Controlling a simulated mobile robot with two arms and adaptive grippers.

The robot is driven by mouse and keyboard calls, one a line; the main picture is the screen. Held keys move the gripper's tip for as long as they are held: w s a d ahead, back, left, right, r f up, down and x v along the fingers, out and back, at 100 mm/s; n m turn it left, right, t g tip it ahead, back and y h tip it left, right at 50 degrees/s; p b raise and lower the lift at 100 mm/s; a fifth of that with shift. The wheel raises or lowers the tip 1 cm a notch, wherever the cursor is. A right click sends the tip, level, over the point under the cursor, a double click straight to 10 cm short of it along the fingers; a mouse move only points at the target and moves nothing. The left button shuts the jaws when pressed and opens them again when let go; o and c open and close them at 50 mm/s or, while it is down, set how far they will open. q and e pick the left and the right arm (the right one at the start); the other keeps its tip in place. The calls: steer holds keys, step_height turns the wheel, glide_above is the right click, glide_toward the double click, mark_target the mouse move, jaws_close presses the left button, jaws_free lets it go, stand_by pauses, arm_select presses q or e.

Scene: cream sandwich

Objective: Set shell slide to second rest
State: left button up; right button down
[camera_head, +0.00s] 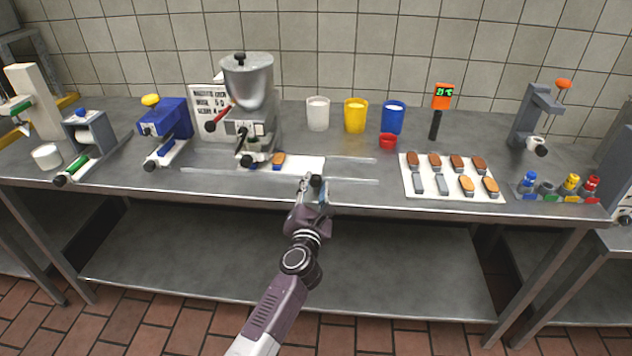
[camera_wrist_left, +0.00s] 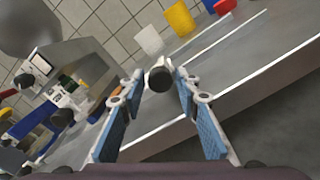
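The shell slide is a white plate (camera_head: 308,164) between rails on the counter, right of the cream machine. A brown shell (camera_head: 279,158) sits on its left part, by a small blue piece. A black round knob on a white stem (camera_head: 316,180) stands at the slide's front; the knob also shows in the left wrist view (camera_wrist_left: 159,79). My left gripper (camera_head: 311,187) is at this knob, over the counter's front edge. In the left wrist view its blue-padded fingers (camera_wrist_left: 158,90) are spread on both sides of the knob, with gaps visible. My right gripper is not in view.
The cream machine (camera_head: 248,90) stands left, with a blue device (camera_head: 166,118) beyond it. White, yellow and blue cups (camera_head: 393,118) and a small red cup (camera_head: 388,141) stand behind. A white tray (camera_head: 408,183) of shells is right. The rails' right stretch (camera_head: 350,170) is clear.

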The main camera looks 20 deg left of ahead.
arm_select(q)
steer(key=shift+x, duration=1.3)
steer(key=shift+c, duration=0.4)
jaws_close()
steer(key=shift+a, duration=0.1)
